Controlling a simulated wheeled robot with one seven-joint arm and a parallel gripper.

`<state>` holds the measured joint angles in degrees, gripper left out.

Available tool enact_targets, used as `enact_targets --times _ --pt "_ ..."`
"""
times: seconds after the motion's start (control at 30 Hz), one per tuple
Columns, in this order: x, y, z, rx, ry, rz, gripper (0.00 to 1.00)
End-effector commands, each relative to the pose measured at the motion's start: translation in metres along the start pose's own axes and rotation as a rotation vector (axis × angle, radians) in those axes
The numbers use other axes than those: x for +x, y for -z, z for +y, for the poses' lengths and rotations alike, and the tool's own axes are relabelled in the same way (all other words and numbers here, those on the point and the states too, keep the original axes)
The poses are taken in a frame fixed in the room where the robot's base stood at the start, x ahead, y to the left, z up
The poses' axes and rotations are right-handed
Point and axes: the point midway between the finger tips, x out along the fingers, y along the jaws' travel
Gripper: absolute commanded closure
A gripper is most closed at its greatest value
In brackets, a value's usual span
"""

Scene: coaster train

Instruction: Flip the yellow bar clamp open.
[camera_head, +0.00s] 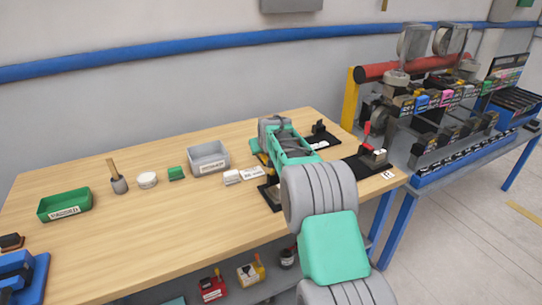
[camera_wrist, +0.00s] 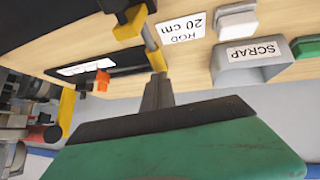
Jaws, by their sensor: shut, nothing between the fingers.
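The yellow bar clamp shows in the wrist view as a yellow block (camera_wrist: 130,22) on a black base, a grey metal bar and a yellow end piece (camera_wrist: 155,60). The picture there is upside down. My gripper (camera_wrist: 158,78) is shut, with its dark fingertips right at the yellow end piece. I cannot tell whether they touch it. In the head view my green and grey arm hides most of the clamp. Only a bit of yellow (camera_head: 262,158) and a black base (camera_head: 268,194) show beside the arm.
A grey SCRAP bin (camera_head: 208,159), a white block (camera_head: 232,177) and a label card (camera_head: 254,172) stand left of the clamp. A red-handled clamp (camera_head: 367,132) stands on a black plate at right.

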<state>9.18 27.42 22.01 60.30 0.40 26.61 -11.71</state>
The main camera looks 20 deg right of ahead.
Motion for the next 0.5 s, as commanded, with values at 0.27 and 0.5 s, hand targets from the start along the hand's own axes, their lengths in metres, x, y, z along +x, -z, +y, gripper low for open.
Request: enact_targets --times 0.27,0.5 --pt "-0.061 0.035 -0.003 -0.002 -0.001 0.015 1.0" --pt "-0.104 0.056 -0.001 0.001 -0.003 0.012 1.0"
